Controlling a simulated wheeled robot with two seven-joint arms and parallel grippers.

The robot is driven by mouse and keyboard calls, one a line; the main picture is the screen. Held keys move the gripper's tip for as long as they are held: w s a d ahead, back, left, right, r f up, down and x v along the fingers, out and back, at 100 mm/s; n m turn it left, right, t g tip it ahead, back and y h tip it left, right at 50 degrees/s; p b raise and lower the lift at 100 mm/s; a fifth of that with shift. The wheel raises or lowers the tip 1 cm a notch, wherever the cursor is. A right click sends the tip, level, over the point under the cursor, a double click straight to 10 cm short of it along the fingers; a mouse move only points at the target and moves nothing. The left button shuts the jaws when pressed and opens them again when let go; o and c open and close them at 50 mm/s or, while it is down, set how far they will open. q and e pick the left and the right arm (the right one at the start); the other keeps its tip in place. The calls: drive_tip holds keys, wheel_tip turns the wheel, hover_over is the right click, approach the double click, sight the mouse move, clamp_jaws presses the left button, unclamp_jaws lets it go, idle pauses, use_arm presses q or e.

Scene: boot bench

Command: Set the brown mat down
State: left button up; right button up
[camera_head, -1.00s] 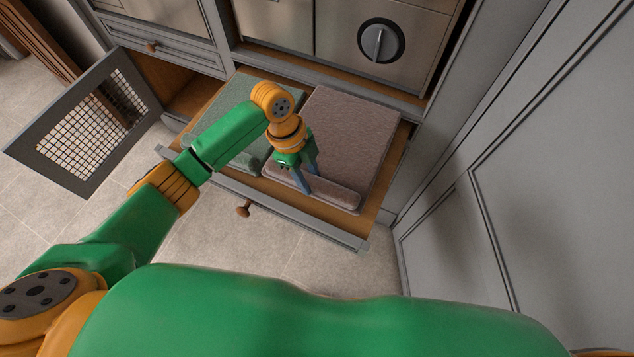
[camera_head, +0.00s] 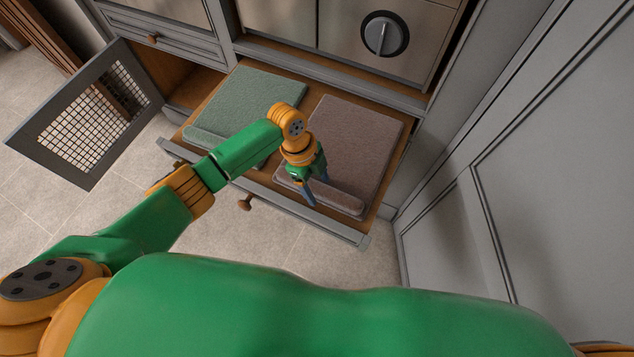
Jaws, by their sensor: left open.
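The brown mat (camera_head: 358,148) lies in the right half of the pulled-out drawer, with a thicker roll-like edge along its front. My left gripper (camera_head: 318,192) is open over the front left part of the brown mat, its blue fingers pointing down by the front edge. I cannot tell whether the fingers touch the mat. A green mat (camera_head: 246,102) lies beside it in the left half of the drawer, partly covered by my left arm. My right gripper is not in view.
The drawer (camera_head: 300,209) stands open with a wooden knob (camera_head: 245,202) on its front. A mesh door (camera_head: 85,125) hangs open at the left. A grey panelled door (camera_head: 560,170) stands at the right. Tiled floor (camera_head: 290,245) is clear before the drawer.

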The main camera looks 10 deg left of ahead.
use_arm(q)
drive_tip(key=v, duration=1.2)
